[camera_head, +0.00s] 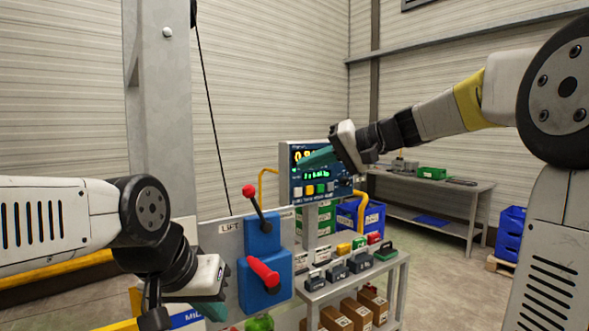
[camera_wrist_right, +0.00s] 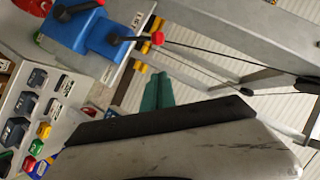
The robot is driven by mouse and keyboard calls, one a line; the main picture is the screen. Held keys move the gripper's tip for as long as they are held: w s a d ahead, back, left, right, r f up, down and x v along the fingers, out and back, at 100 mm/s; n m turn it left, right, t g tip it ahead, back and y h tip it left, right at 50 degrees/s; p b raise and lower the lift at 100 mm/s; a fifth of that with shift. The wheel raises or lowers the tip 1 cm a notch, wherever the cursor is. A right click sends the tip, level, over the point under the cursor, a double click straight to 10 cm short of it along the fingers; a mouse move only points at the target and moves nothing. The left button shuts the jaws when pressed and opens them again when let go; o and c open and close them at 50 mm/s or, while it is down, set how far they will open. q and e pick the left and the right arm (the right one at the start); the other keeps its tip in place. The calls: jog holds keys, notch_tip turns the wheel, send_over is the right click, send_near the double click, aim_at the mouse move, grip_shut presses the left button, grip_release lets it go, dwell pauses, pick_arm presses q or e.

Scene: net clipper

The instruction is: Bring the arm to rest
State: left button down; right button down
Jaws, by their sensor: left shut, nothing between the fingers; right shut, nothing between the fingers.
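My right arm reaches in from the right in the head view. Its gripper (camera_head: 316,159) has teal fingers that are shut and empty, in front of the display panel (camera_head: 299,172) and hiding part of its screen. In the right wrist view the teal fingers (camera_wrist_right: 158,92) lie together with nothing between them. My left gripper (camera_head: 212,309) is low in the head view, shut and empty, left of the blue lever boxes; its fingers are partly hidden.
A blue lift box (camera_head: 262,236) with a red-knobbed lever and a blue box (camera_head: 262,293) with a red handle stand at centre. A small bench (camera_head: 390,268) carries several weights. A grey post (camera_head: 165,90) rises at left. A workbench (camera_head: 450,190) and blue crates (camera_head: 510,233) stand at back right.

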jog(key=shift+s+d+r, duration=0.2)
jog(key=shift+d, duration=0.25)
